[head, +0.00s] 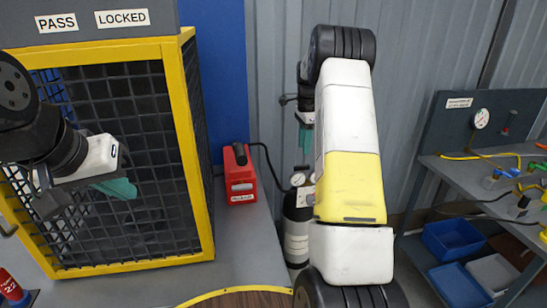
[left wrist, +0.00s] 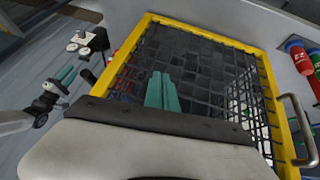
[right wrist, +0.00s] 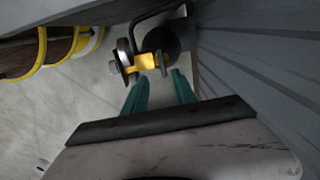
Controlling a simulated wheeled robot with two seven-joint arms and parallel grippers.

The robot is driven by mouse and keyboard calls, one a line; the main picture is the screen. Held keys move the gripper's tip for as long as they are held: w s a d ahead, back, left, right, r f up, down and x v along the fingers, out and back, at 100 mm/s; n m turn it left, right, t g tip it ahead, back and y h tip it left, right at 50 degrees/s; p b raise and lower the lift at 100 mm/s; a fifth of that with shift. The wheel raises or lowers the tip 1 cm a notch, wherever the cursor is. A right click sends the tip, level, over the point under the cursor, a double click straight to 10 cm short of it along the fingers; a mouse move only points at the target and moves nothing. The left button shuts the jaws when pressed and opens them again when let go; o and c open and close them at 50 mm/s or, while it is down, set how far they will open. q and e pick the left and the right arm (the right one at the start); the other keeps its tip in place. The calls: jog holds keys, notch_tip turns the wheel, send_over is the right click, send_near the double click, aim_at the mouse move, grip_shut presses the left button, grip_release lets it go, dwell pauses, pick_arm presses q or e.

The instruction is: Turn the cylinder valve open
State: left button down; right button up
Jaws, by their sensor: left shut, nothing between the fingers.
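The cylinder (head: 298,228) is dark with a pale label and stands on the floor, partly hidden behind my right arm. Its valve shows in the right wrist view as a yellow-brass body (right wrist: 147,62) with a round gauge (right wrist: 122,58) at its left and a dark round part (right wrist: 163,42) behind. My right gripper (right wrist: 160,80) is open and empty, its teal fingers just short of the valve; I cannot tell any contact. In the head view it is above the cylinder (head: 304,138). My left gripper (head: 125,188) is shut and empty in front of the mesh cage.
The yellow-framed mesh cage (head: 184,130) stands at left, with a red box (head: 240,175) beside it. A wall of ribbed panels is close behind the cylinder. A workbench (head: 465,175) with blue bins (head: 452,238) stands at right. A red cylinder (head: 10,285) is at lower left.

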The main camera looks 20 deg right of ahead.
aim_at(302, 168)
jog(key=shift+w+f, duration=0.3)
jog(key=shift+f, duration=0.45)
notch_tip(302, 168, down, 7)
jog(key=shift+a+f, duration=0.1)
jog(key=shift+c, duration=0.2)
grip_shut()
